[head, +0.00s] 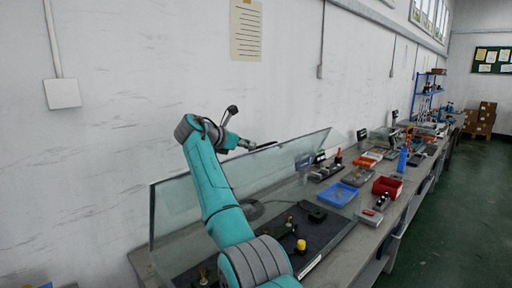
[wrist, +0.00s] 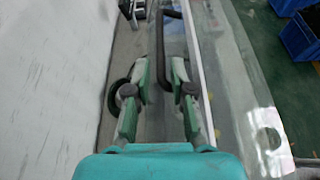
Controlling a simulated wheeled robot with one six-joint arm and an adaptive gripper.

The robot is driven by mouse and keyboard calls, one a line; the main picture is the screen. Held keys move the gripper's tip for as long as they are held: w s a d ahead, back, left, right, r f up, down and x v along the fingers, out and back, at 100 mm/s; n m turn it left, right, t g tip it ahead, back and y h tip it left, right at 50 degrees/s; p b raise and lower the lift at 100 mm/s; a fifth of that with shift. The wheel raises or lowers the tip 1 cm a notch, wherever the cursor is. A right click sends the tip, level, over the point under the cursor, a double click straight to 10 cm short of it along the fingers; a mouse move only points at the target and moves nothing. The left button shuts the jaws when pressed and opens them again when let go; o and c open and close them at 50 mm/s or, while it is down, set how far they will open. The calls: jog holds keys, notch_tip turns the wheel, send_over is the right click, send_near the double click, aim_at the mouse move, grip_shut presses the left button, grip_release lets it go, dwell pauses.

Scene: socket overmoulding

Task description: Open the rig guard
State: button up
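The rig guard (head: 285,160) is a clear glass panel. In the head view it stands steeply raised along the wall side of the bench, above a dark base plate (head: 325,240). Its pale edge (wrist: 205,80) and clear pane show in the wrist view. A black bar handle (wrist: 160,45) runs along that edge. My gripper (wrist: 160,68) has its green fingers apart, one on each side of the handle, with visible gaps. In the head view my gripper (head: 246,145) is at the panel's top edge, beside the handle (head: 266,146).
A yellow-topped part (head: 301,245) and small fittings sit on the base plate. A blue tray (head: 338,194) and a red bin (head: 387,186) stand farther along the bench. The white wall is close behind the panel. Blue crates (wrist: 300,38) stand on the green floor.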

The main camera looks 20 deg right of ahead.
jog(key=shift+v, duration=2.35)
jog(key=shift+s, duration=0.1)
